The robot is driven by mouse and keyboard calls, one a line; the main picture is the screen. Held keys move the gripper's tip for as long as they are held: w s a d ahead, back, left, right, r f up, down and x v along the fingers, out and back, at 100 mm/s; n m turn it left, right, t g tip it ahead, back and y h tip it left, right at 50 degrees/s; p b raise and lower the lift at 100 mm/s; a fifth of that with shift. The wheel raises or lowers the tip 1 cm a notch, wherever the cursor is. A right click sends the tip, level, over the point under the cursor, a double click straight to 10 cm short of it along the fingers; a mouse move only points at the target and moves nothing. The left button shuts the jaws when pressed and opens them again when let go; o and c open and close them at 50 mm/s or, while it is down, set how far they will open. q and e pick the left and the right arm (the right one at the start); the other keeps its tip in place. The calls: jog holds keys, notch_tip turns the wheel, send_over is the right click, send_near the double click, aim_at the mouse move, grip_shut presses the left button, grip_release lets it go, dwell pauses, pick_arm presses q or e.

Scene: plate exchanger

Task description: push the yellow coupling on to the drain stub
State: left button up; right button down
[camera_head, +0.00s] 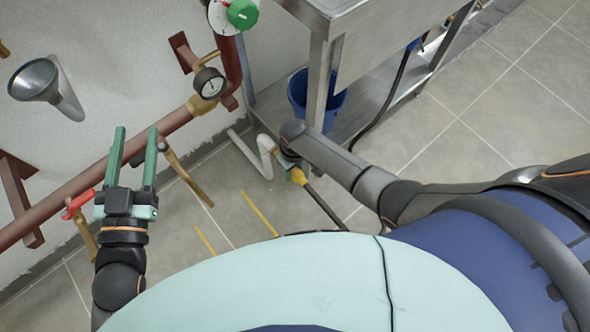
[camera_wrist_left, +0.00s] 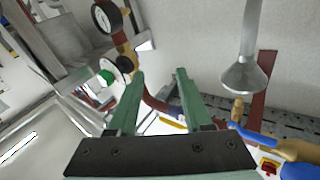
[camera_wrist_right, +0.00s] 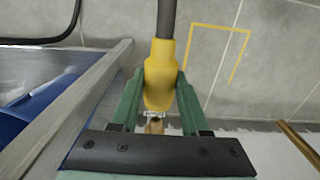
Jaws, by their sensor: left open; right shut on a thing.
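The yellow coupling (camera_wrist_right: 158,82) sits between the fingers of my right gripper (camera_wrist_right: 160,92), which is shut on it. A dark hose (camera_wrist_right: 166,18) runs out of its far end. In the head view the coupling (camera_head: 298,176) shows beside my right gripper (camera_head: 288,163), low near the white drain pipe (camera_head: 262,150). In the right wrist view a small brass stub (camera_wrist_right: 155,126) lies in line with the coupling's near end; I cannot tell whether they touch. My left gripper (camera_head: 136,132) is open and empty, in front of the red pipe.
A steel bench (camera_head: 322,60) with a blue bucket (camera_head: 312,95) under it stands right behind my right gripper. A red pipe (camera_head: 160,130) with a gauge (camera_head: 209,82) and red-handled valve (camera_head: 78,204) runs along the wall. A metal funnel (camera_head: 36,78) is at left. Yellow floor marks (camera_head: 260,213) lie on open tiles.

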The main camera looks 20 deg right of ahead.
jog(key=shift+w+a+b, duration=0.2)
jog(key=shift+w+b, duration=0.3)
jog(key=shift+w, duration=0.05)
jog(key=shift+w+a+b, duration=0.1)
jog(key=shift+w+b, duration=0.25)
jog(key=shift+w+a+b, duration=0.1)
jog(key=shift+w+b, duration=0.15)
jog(key=shift+b, duration=0.05)
pick_arm(q)
jog(key=s+r+m+t+h, duration=0.1)
jog(key=s+r+m+h, duration=0.1)
jog(key=r, duration=0.3)
jog(key=s+d+r+m+t+h+b, duration=0.1)
jog(key=s+r+m+h, duration=0.2)
jog(key=r+h, duration=0.1)
jog(key=s+r+m+t+h, duration=0.2)
jog(key=r+h, duration=0.1)
jog(key=r, duration=0.4)
jog(key=shift+s+d+m+h, duration=0.3)
jog(key=shift+d+m+h, duration=0.05)
jog(key=shift+m+h, duration=0.05)
pick_arm(e)
jog(key=shift+w+a, duration=0.2)
jog(key=shift+w, duration=0.35)
jog(key=shift+w+a, duration=0.2)
jog(key=shift+w, duration=0.3)
